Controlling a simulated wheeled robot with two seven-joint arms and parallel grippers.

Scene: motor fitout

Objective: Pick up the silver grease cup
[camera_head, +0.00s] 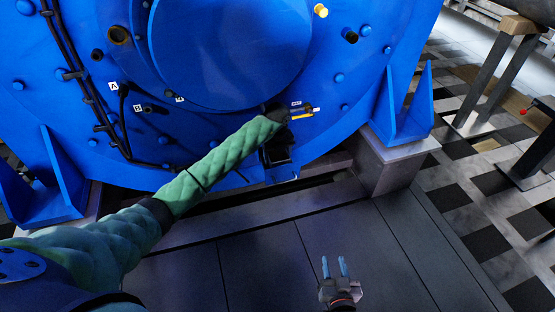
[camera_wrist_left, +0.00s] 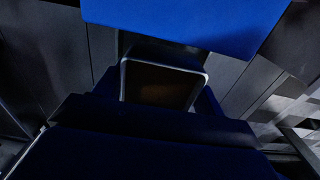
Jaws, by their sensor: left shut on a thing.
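My left arm in its green sleeve reaches across to the front of the blue motor, and its dark left gripper (camera_head: 279,158) hangs down there by a small blue bracket. In the left wrist view a squarish cup with a silver rim and a brown inside, the silver grease cup (camera_wrist_left: 160,86), sits between the dark gripper parts. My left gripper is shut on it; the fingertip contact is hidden. In the head view I cannot make out the cup. My right gripper (camera_head: 334,265) is low in the picture, its two light blue fingers apart and empty.
The blue motor (camera_head: 230,50) fills the top, with bolts, black cables and label plates. A yellow fitting (camera_head: 303,115) sticks out just right of my left wrist. A blue bracket (camera_wrist_left: 185,22) is close above the cup. Grey floor plates (camera_head: 260,265) in front are clear.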

